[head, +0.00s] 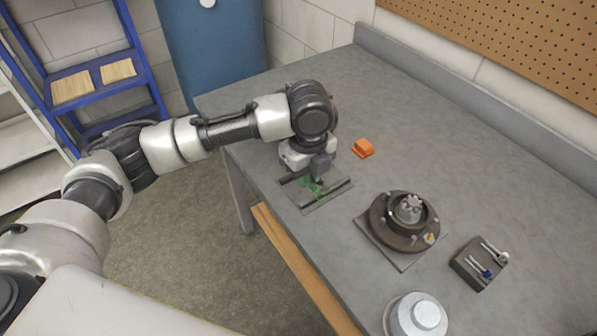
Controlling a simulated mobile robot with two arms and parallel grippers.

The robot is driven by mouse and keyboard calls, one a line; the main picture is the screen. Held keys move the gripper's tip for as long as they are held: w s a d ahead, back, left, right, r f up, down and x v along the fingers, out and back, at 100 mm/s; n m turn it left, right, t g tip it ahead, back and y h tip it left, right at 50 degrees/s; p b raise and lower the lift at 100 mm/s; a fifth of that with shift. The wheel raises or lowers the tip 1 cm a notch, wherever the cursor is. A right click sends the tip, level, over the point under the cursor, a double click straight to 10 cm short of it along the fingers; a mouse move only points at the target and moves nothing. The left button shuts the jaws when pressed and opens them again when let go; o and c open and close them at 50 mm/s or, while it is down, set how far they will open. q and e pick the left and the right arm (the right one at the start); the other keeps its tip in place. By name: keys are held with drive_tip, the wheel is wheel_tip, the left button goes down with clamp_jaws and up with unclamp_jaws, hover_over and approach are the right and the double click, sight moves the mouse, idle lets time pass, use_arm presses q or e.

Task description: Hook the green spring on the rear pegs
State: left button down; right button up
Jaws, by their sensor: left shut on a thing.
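My left gripper (318,176) is at the far left part of the workbench, low over a small flat grey plate (331,196). It is shut on the green spring (316,187), which shows only in part below the fingers. Whether the spring touches the plate I cannot tell. A round dark brake-like assembly (377,215) with a light hub in its middle sits on a square base plate nearer the middle of the bench. Small pegs show on its top face, but which are the rear ones I cannot tell. My right gripper is not in view.
An orange block (363,148) lies just right of my left gripper. A dark holder (470,268) with upright tools, one blue, and a round silver drum (418,316) stand to the right and front. The back of the workbench (420,110) is clear.

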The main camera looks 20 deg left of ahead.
use_arm(q)
drive_tip(key=s+d+r+p, duration=0.4)
drive_tip(key=s+r, duration=0.1)
drive_tip(key=r, duration=0.2)
drive_tip(key=shift+s+d+r+p, duration=0.15)
drive_tip(key=shift+d+r+p, duration=0.1)
drive_tip(key=shift+d+p, duration=0.1)
idle(0.4)
